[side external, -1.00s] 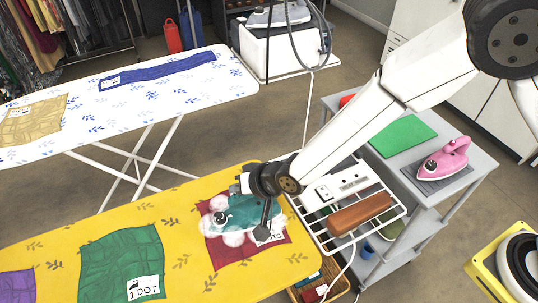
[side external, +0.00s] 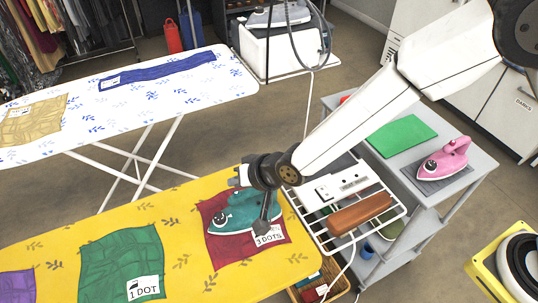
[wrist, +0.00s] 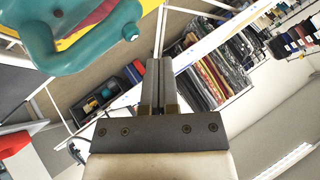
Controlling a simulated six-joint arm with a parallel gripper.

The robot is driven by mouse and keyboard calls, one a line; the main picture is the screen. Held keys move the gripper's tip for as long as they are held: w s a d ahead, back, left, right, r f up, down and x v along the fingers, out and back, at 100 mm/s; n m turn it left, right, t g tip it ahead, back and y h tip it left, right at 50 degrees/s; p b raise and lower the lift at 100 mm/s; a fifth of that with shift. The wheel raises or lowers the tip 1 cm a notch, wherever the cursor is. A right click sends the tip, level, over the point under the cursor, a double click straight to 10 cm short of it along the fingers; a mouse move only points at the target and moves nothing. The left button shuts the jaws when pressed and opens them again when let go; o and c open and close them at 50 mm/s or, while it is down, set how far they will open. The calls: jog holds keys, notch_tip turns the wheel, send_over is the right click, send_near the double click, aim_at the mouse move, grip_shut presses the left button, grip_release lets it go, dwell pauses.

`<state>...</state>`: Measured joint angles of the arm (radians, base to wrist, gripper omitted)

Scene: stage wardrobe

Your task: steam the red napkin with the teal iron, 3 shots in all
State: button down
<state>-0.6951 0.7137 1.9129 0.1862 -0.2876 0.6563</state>
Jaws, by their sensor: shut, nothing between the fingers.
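The teal iron (side external: 243,215) sits on the red napkin (side external: 222,247) on the yellow board. A white tag reading "3 DOTS" (side external: 268,235) lies at the napkin's right. My gripper (side external: 265,222) is over the iron's right end, its fingers pointing down in the side view. I cannot tell whether they touch the iron. In the wrist view the fingers of my gripper (wrist: 158,65) are together and empty, and the iron's handle (wrist: 45,45) is at upper left. No steam shows around the iron now. My wrist hides part of the napkin's far edge.
A green napkin (side external: 122,265) tagged "1 DOT" lies left on the yellow board (side external: 185,200). A wire rack (side external: 345,240) with a brown block (side external: 360,212) adjoins its right end. A grey cart (side external: 455,190) holds a pink iron (side external: 447,158). A white board (side external: 180,105) stands behind.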

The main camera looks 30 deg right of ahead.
aim_at(239, 197)
jog(key=shift+r, duration=1.95)
dwell(1.2)
notch_tip(239, 197, up, 4)
jog(key=shift+f, duration=0.1)
dwell(0.4)
jog(key=shift+f, duration=0.15)
jog(key=shift+f, duration=4.3)
jog(key=shift+f, duration=0.4)
